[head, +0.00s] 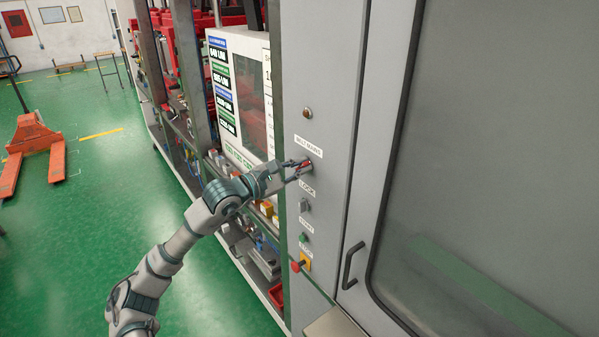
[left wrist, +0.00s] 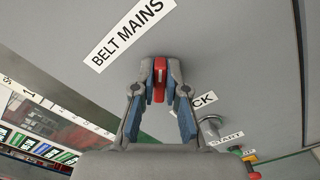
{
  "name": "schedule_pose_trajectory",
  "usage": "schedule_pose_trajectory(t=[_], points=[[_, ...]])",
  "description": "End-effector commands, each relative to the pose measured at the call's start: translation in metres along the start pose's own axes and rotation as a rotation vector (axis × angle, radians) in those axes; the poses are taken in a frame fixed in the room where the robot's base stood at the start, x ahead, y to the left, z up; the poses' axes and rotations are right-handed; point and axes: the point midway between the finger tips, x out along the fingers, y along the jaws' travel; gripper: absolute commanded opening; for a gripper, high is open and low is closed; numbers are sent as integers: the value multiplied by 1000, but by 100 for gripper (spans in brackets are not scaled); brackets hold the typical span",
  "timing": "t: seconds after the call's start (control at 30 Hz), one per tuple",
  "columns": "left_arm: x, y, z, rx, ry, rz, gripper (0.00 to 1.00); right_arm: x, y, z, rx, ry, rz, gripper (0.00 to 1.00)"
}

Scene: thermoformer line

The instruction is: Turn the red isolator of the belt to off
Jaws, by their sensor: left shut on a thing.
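The red isolator (head: 306,165) sits on the grey panel under the label "BELT MAINS" (head: 308,146). In the left wrist view the red handle (left wrist: 159,80) stands between the fingertips, below the label "BELT MAINS" (left wrist: 130,32). My left gripper (head: 300,169) reaches in from the left and is shut on the handle. In the left wrist view its two fingers (left wrist: 160,88) flank the handle, which lies roughly along the line of the fingers. The fingers hide part of the isolator. My right gripper is not in view.
Below are a LOCK knob (head: 304,205), a green START button (head: 303,238) and a red stop button on yellow (head: 301,263). A black door handle (head: 352,265) stands out at lower right. A screen panel (head: 240,98) is left of the column. Open green floor lies left.

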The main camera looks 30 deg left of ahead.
Motion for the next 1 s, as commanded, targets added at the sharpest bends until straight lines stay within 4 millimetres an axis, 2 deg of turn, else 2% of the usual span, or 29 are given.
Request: schedule_pose_trajectory(t=[0.03, 0.1, 0.5, 1.0], points=[[0, 0, -1, 46, -2, 6, 0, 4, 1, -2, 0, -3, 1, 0], [0, 0, -1, 112, -2, 5, 0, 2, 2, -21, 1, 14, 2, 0], [0, -6, -1, 486, -1, 3, 0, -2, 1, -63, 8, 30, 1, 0], [0, -10, -3, 801, 1, -1, 0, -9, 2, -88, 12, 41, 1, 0]])
